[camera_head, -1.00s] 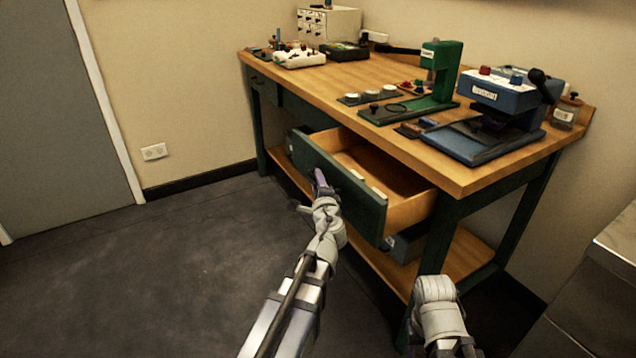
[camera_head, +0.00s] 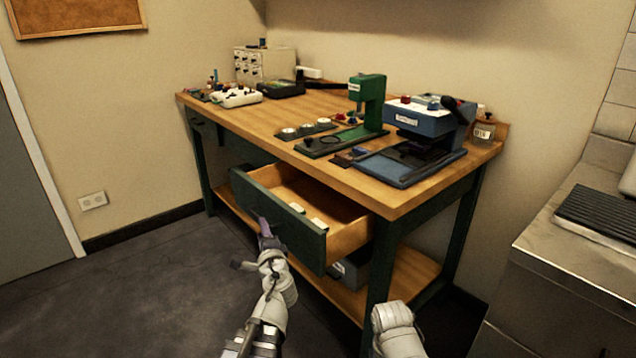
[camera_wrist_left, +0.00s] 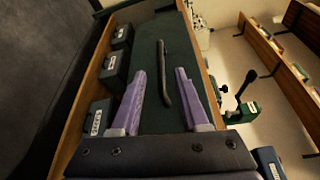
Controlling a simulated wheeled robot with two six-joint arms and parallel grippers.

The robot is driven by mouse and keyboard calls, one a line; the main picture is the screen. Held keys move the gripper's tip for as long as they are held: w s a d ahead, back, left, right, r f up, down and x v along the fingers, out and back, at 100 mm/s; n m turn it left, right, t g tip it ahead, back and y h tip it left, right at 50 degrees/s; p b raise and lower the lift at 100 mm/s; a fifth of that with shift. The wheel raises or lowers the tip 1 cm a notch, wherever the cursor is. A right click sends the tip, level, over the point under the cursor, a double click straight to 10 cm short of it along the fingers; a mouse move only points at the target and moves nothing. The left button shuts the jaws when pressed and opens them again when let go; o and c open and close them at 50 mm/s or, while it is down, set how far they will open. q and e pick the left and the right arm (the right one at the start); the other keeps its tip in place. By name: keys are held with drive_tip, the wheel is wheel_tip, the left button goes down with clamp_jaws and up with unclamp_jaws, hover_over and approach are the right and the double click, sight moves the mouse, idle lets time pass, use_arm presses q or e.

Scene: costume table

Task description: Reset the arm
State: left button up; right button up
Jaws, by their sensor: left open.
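My left gripper (camera_head: 260,240) is open, just in front of the dark green drawer front (camera_head: 290,226). The drawer is pulled out from the wooden workbench (camera_head: 325,180). In the left wrist view, the two purple fingers (camera_wrist_left: 160,88) are spread apart over a dark green panel (camera_wrist_left: 150,60). A thin black bar, apparently the drawer handle (camera_wrist_left: 165,80), shows between them; I cannot tell whether they touch it. My right arm shows only as a pale link at the bottom; its gripper is out of view.
A green press (camera_head: 369,103) and a blue machine (camera_head: 425,125) stand on the bench top. A lower shelf (camera_head: 342,300) is under the drawer. A metal counter (camera_head: 560,270) stands at right. Dark floor (camera_head: 130,300) is clear at left.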

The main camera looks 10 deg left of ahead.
use_arm(q)
drive_tip(key=s+d+f+n+g+h, duration=0.2)
drive_tip(key=s+f+n+g, duration=0.35)
drive_tip(key=f, duration=0.25)
drive_tip(key=s+d+f+n+g+h, duration=0.1)
drive_tip(key=s+f+n+g+h, duration=0.1)
drive_tip(key=s+f+n+g, duration=0.45)
drive_tip(key=s+d+f+m+g+h, duration=0.1)
drive_tip(key=s+d+f, duration=0.1)
drive_tip(key=s+d, duration=0.35)
drive_tip(key=s+d+f+g+h, duration=0.1)
drive_tip(key=s+d+f, duration=0.1)
drive_tip(key=d, duration=0.6)
drive_tip(key=s+d+f+m+g+h, duration=0.1)
drive_tip(key=s+d, duration=0.2)
drive_tip(key=d, duration=0.4)
wheel_tip(320, 180, up, 30)
drive_tip(key=p, duration=3)
drive_tip(key=shift+f, duration=0.2)
drive_tip(key=shift+w, duration=0.1)
